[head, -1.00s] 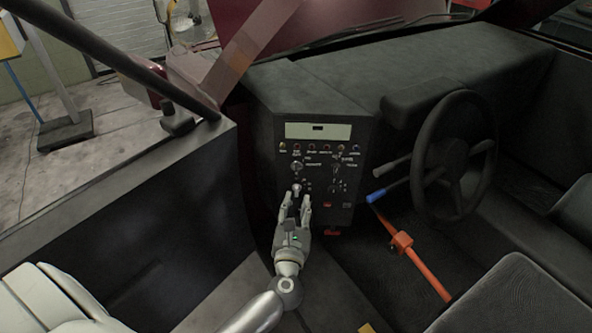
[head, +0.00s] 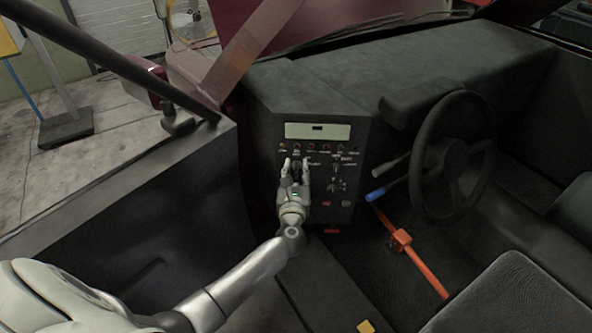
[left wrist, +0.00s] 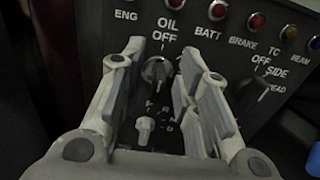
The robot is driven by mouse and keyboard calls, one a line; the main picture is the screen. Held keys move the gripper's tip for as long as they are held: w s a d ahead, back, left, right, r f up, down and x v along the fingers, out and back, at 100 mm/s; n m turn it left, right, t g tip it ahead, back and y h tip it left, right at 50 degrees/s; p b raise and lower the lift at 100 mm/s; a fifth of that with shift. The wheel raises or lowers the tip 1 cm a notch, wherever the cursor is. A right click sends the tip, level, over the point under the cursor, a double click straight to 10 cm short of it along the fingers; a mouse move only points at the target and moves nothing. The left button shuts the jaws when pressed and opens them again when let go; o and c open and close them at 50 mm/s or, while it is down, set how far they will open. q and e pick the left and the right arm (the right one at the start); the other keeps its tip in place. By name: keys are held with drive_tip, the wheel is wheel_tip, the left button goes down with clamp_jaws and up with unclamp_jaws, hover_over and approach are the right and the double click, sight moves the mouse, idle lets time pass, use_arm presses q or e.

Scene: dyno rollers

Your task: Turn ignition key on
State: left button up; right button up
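The black control panel (head: 350,215) stands left of the steering wheel. My left gripper (head: 295,162) is in front of its left part, below the lamp row. In the left wrist view the open fingers (left wrist: 163,56) straddle a dark round switch with a metallic face (left wrist: 157,72), under the word OFF, with gaps on both sides. A pale knob (left wrist: 145,128) sits below it, between the fingers' nearer parts. Which of the two is the ignition key I cannot tell; the label is not readable. In the head view the gripper hides both. My right gripper is not in view.
Another rotary switch (left wrist: 250,92) with OFF, SIDE and HEAD labels is right of the fingers. The steering wheel (head: 452,158), a blue-tipped lever (head: 376,196) and an orange bar (head: 425,270) are on the right. The door (head: 120,235) is at left.

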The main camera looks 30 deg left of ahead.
use_arm(q)
drive_tip(key=shift+w, duration=0.1)
drive_tip(key=shift+c, duration=0.4)
clamp_jaws()
drive_tip(key=shift+m, duration=0.4)
drive_tip(key=m, duration=0.1)
drive_tip(key=m+p, duration=0.1)
drive_tip(key=m, duration=0.1)
drive_tip(key=shift+d+p, duration=0.25)
drive_tip(key=shift+p, duration=0.05)
drive_tip(key=shift+w+d+f+m+p, duration=0.15)
drive_tip(key=shift+m+p, duration=0.15)
drive_tip(key=shift+m, duration=1)
drive_tip(key=shift+w+d+f+m+p, duration=0.1)
drive_tip(key=shift+m+p, duration=0.2)
drive_tip(key=shift+m, duration=1)
drive_tip(key=shift+o, duration=0.4)
unclamp_jaws()
